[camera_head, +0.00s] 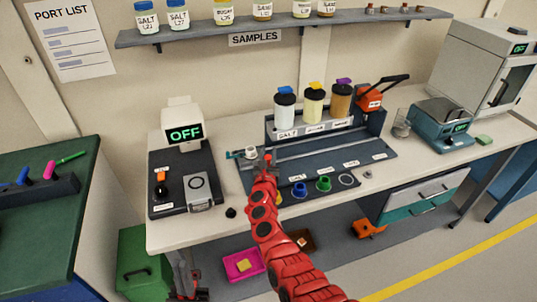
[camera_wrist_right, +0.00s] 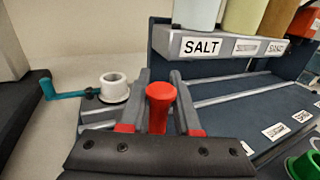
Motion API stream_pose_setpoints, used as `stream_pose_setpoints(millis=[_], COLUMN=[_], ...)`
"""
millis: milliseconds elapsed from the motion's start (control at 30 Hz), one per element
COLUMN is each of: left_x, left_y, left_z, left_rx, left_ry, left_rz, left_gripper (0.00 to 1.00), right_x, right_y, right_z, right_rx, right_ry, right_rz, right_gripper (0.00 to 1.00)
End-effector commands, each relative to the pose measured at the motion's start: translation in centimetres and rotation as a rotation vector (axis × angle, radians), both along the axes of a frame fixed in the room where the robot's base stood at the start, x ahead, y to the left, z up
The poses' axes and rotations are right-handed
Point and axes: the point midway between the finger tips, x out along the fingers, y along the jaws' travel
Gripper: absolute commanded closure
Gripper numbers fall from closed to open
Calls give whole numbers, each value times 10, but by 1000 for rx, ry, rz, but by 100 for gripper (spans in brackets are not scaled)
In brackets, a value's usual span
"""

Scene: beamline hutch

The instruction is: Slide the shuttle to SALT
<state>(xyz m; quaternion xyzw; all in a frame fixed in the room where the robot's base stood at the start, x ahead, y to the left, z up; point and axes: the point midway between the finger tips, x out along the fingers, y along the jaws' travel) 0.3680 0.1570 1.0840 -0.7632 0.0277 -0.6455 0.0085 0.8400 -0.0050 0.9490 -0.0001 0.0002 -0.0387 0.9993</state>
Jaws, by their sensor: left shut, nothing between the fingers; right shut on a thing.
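The shuttle carries a white cup (camera_head: 251,150) and sits at the left end of the rails (camera_head: 310,146). In the right wrist view the white cup (camera_wrist_right: 114,87) stands beside a red knob (camera_wrist_right: 160,98). My right gripper (camera_head: 266,163) is shut on this knob and hides much of the shuttle. The SALT label (camera_head: 286,133) is under the leftmost hopper, to the right of the shuttle; it also shows in the right wrist view (camera_wrist_right: 201,47). My left gripper (camera_head: 184,288) is low at the table's front, shut and empty.
A teal crank (camera_wrist_right: 66,90) sticks out left of the shuttle. A scale reading OFF (camera_head: 184,132) stands to the left. Blue and green cups (camera_head: 323,184) lie in front of the rails. The rails right of the shuttle look clear.

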Motion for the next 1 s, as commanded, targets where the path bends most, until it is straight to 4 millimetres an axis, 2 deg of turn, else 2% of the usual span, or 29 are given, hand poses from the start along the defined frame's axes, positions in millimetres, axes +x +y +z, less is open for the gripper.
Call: stream_pose_setpoints(millis=[167, 267, 400, 533, 700, 967, 1000], left_x=[0, 0, 0, 0, 0, 0, 0], left_y=[0, 0, 0, 0, 0, 0, 0], left_z=[-20, -35, -44, -51, -53, -52, -52], left_rx=[0, 0, 0, 0, 0, 0, 0], left_ry=[0, 0, 0, 0, 0, 0, 0], left_rz=[0, 0, 0, 0, 0, 0, 0], left_gripper=[100, 100, 100, 100, 100, 100, 100], right_x=[8, 16, 28, 36, 40, 40, 40], right_y=[-25, -52, -90, -113, -125, -124, -124], right_z=[-8, -8, -5, -3, 0, 0, 0], right_rx=[5, 5, 1, 0, -1, -1, -1], right_ry=[3, -1, -1, -1, -1, 0, 0], right_rz=[-8, -13, -11, -5, -3, -2, -2], right_gripper=[100, 100, 100, 100, 100, 100, 65])
